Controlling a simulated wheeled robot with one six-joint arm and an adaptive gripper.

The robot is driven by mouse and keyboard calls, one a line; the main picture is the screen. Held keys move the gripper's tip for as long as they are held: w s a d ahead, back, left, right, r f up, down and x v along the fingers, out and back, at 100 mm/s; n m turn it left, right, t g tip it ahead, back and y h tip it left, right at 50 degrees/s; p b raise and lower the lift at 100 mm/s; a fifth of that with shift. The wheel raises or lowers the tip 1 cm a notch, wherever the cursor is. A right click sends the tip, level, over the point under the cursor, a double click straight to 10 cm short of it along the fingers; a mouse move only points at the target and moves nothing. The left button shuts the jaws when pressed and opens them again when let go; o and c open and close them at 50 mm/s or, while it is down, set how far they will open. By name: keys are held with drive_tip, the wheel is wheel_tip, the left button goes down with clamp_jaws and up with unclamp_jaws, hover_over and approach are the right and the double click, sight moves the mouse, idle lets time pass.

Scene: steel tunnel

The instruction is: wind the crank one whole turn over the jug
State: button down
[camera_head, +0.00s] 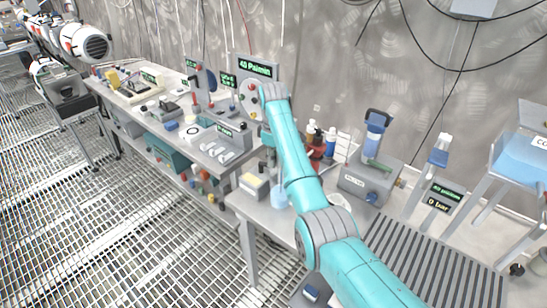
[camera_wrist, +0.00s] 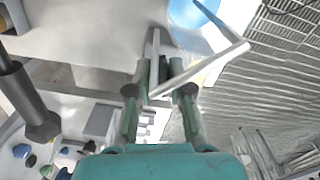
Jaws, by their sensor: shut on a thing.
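In the wrist view, my gripper (camera_wrist: 160,90) is shut on a pale bar, which I take to be the crank (camera_wrist: 215,65). The bar runs slanting from between the fingertips up to the right. A thin grey upright piece stands just beyond the fingers. A round blue thing, likely the jug (camera_wrist: 190,12), is cut off by the top edge, beyond the bar. In the head view, a pale blue vessel, likely the same jug (camera_head: 278,197), stands beside my arm at the near bench.
A long bench (camera_head: 150,110) with panels, switches and small parts runs to the far left. Bottles (camera_head: 330,142) and a grey box with a blue cylinder (camera_head: 368,180) stand close right of my arm. A slatted surface (camera_head: 435,255) lies right. Grated floor is open at left.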

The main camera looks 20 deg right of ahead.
idle(0.3)
drive_tip(key=c, duration=1.1)
unclamp_jaws()
drive_tip(key=shift+o, duration=0.2)
